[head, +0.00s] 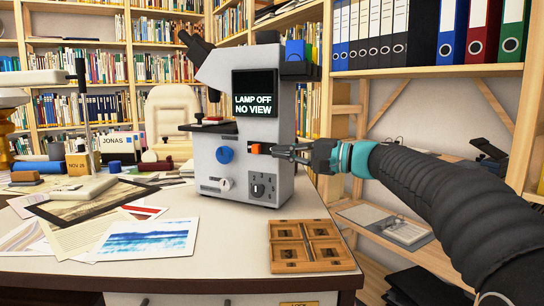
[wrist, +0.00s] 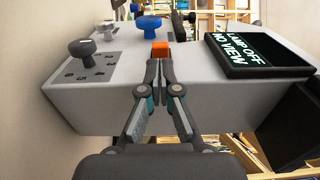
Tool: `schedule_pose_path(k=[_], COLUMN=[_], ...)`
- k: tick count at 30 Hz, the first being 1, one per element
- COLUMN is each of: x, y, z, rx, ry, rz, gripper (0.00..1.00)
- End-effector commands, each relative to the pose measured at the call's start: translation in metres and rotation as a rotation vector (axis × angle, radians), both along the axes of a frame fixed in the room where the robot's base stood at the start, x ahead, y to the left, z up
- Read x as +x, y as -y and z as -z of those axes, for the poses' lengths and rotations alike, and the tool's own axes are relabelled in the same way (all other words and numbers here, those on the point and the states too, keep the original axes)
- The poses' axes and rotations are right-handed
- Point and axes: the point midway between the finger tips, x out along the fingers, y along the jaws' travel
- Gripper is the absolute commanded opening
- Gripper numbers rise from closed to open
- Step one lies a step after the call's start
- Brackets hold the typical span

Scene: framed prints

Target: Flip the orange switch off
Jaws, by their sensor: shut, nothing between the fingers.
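The orange switch (head: 256,149) is on the side of the grey microscope (head: 225,160), between the blue knob and my gripper. In the wrist view the orange switch (wrist: 160,48) lies straight ahead of the fingertips. My gripper (head: 277,151) is shut and empty, reaching in from the right with its tips at or very near the switch. In the wrist view my gripper (wrist: 158,66) has its tips together just below the switch; I cannot tell whether they touch it. The microscope's screen (head: 255,94) reads "LAMP OFF NO VIEW".
A blue knob (head: 224,155), a white knob (head: 225,184) and a dark numbered dial (head: 258,189) are on the microscope. A wooden tray (head: 306,267) and prints (head: 150,238) lie on the table in front. Shelves with binders (head: 420,35) stand behind.

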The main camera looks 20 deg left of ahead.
Motion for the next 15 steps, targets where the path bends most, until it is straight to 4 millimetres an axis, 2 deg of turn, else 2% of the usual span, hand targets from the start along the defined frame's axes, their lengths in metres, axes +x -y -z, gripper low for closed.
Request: schedule_pose_path(k=[3,9,15], x=[-0.002,-0.005,-0.008], y=[0.027,0.067,0.093], z=[0.000,-0.001,0.000], rx=[0.000,0.000,0.000], ry=[0.000,0.000,-0.001], rz=[0.004,0.004,0.002], gripper=[0.00,0.00,0.00])
